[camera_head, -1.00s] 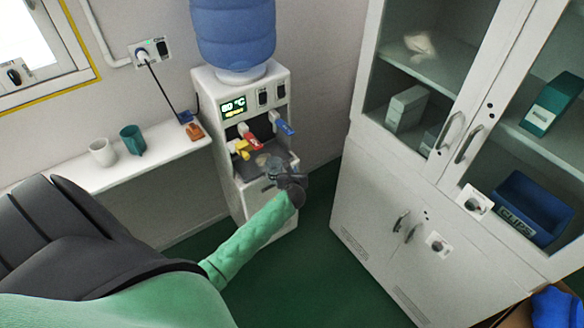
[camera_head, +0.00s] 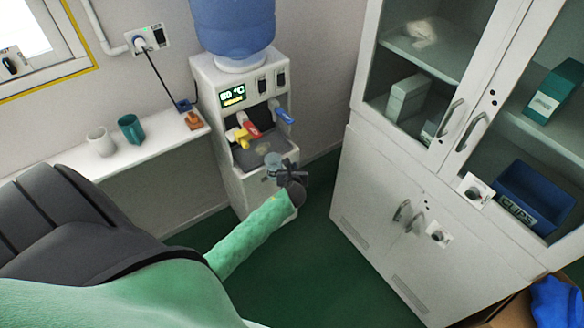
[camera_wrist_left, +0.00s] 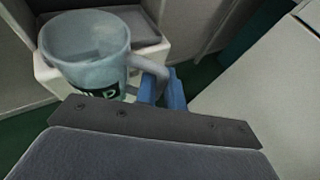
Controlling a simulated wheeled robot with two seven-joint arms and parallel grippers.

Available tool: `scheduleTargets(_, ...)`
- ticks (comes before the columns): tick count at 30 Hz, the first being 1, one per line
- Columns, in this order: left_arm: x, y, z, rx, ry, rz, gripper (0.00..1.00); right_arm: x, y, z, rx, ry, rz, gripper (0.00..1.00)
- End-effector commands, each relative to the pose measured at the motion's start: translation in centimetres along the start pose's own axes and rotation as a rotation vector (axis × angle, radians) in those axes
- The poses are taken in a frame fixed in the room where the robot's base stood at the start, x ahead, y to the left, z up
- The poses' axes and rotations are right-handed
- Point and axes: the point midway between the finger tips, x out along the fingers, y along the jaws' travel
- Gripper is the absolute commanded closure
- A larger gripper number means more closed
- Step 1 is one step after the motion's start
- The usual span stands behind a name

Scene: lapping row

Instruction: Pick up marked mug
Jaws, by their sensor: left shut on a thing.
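The marked mug (camera_head: 273,163) is small and translucent grey in the head view, in front of the water dispenser's tray. In the left wrist view the mug (camera_wrist_left: 85,55) is upright, with light letters on a dark label, partly cut off by my gripper body. My left gripper (camera_head: 287,174) is at the mug's right side. Its blue fingers (camera_wrist_left: 162,90) are shut on the mug's handle. The mug's base is hidden, so I cannot tell whether it touches anything. My right gripper is not in view.
The white water dispenser (camera_head: 235,185) has several coloured taps above its tray. A shelf (camera_head: 70,163) at the left holds a white mug (camera_head: 101,142) and a teal mug (camera_head: 131,128). A glass-fronted cabinet (camera_head: 375,190) stands at the right. Green floor is clear between.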

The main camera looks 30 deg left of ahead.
Motion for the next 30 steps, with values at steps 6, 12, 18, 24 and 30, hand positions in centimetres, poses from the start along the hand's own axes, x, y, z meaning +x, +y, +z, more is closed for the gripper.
scheduleTargets(6, 0.0, 0.0, 0.0, 0.0, 0.0, 0.0, 1.0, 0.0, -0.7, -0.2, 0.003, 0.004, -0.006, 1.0)
scheduleTargets(12, 0.0, 0.0, 0.0, 0.0, 0.0, 0.0, 1.0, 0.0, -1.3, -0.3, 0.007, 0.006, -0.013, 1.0)
scheduleTargets(18, 0.0, 0.0, 0.0, 0.0, 0.0, 0.0, 1.0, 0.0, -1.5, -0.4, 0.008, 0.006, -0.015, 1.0)
scheduleTargets(24, 0.0, 0.0, 0.0, 0.0, 0.0, 0.0, 1.0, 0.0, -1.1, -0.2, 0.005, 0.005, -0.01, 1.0)
scheduleTargets(30, 0.0, 0.0, 0.0, 0.0, 0.0, 0.0, 1.0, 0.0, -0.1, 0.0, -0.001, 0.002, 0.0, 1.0)
